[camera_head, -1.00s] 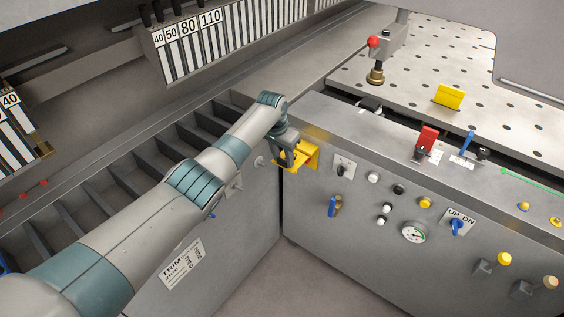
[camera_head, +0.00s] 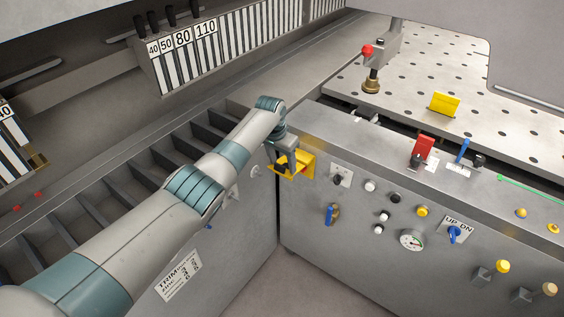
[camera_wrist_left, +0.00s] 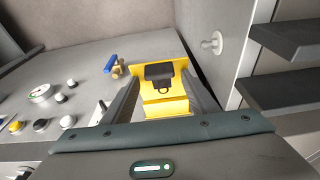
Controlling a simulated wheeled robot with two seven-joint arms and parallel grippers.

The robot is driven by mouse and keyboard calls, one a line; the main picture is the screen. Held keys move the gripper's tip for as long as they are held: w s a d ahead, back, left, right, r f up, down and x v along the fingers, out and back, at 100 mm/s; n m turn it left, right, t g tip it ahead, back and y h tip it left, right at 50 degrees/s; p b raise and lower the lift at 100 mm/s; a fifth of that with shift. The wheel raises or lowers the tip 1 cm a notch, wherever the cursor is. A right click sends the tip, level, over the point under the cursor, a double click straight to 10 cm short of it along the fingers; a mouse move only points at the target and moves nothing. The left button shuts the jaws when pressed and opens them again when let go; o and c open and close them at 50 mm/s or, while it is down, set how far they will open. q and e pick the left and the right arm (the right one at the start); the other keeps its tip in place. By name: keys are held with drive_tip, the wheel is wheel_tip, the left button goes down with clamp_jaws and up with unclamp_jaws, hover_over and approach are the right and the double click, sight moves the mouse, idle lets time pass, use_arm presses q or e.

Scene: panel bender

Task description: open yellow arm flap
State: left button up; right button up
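The yellow arm flap (camera_head: 305,162) is a bright yellow bracket on the left end of the grey front panel, close to the corner with the slotted side. In the left wrist view the yellow flap (camera_wrist_left: 167,106) lies between my two fingers, with a dark block and small ring on it. My left gripper (camera_head: 288,160) is at the flap, with its fingers spread to either side of it. The left gripper (camera_wrist_left: 160,95) looks open in the wrist view; contact with the flap cannot be told. My right gripper is not in view.
The front panel carries a blue-handled valve (camera_head: 331,214), a gauge (camera_head: 411,239), several knobs and a blue UP-DN switch (camera_head: 455,233). A red lever (camera_head: 421,150) and yellow block (camera_head: 445,103) are above. A round stub (camera_wrist_left: 212,44) protrudes from the side wall near the flap.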

use_arm(q)
drive_tip(key=shift+s+a+r, duration=0.2)
drive_tip(key=shift+r, duration=0.05)
drive_tip(key=shift+s+a+r, duration=0.1)
drive_tip(key=shift+r, duration=0.35)
drive_tip(key=b+v, duration=0.3)
drive_tip(key=v, duration=1.3)
drive_tip(key=shift+w, duration=0.2)
